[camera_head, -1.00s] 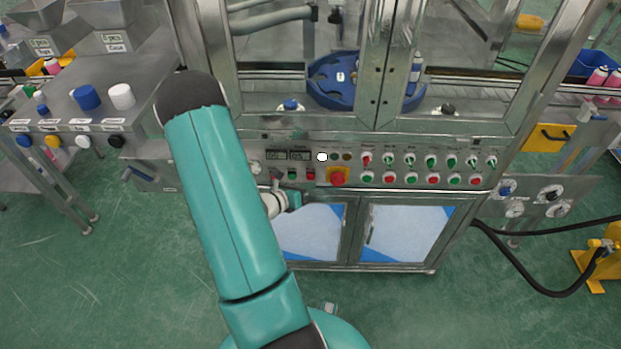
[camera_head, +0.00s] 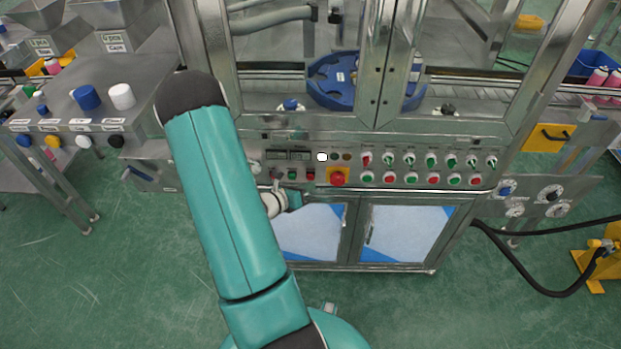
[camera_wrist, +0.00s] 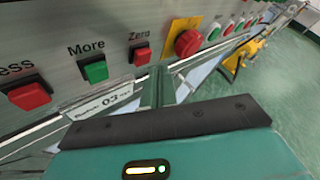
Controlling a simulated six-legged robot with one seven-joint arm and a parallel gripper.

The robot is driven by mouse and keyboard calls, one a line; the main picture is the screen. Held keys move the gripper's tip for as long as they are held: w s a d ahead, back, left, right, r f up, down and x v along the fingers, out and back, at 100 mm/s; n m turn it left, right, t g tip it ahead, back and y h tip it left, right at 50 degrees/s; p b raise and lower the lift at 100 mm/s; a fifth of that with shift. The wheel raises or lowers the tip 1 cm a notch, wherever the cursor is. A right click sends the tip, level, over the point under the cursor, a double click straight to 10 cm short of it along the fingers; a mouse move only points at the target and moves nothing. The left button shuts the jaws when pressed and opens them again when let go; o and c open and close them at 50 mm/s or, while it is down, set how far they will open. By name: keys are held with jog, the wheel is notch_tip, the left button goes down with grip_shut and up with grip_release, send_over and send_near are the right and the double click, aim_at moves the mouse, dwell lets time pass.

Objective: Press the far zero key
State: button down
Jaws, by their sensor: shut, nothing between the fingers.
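The red zero key (camera_wrist: 141,55), labelled "Zero", is on the steel panel in the wrist view, right of the green "More" key (camera_wrist: 95,70). In the head view the red key (camera_head: 310,175) sits just left of the emergency stop. My gripper (camera_wrist: 160,85) is shut and empty in the wrist view, with its narrow fingers pointing at the panel below and slightly right of the zero key. I see no contact with the key. In the head view my forearm hides part of the wrist and panel.
A red emergency stop (camera_wrist: 187,42) on a yellow plate is close right of the zero key. A red key (camera_wrist: 29,95) lies at the left. Several switches and buttons (camera_head: 430,168) continue to the right. Cabinet doors (camera_head: 405,230) are below the panel.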

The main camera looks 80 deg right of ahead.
jog(key=shift+d, duration=0.15)
jog(key=shift+w+d, duration=0.1)
jog(key=shift+d, duration=0.2)
jog(key=shift+w+d, duration=0.1)
jog(key=shift+d, duration=0.25)
dwell(1.0)
jog(key=shift+a, duration=0.1)
jog(key=shift+s+a, duration=0.2)
jog(key=shift+a, duration=0.5)
jog(key=a, duration=0.2)
jog(key=s+a, duration=0.1)
jog(key=a, duration=0.1)
jog(key=shift+a, duration=0.4)
dwell(0.6)
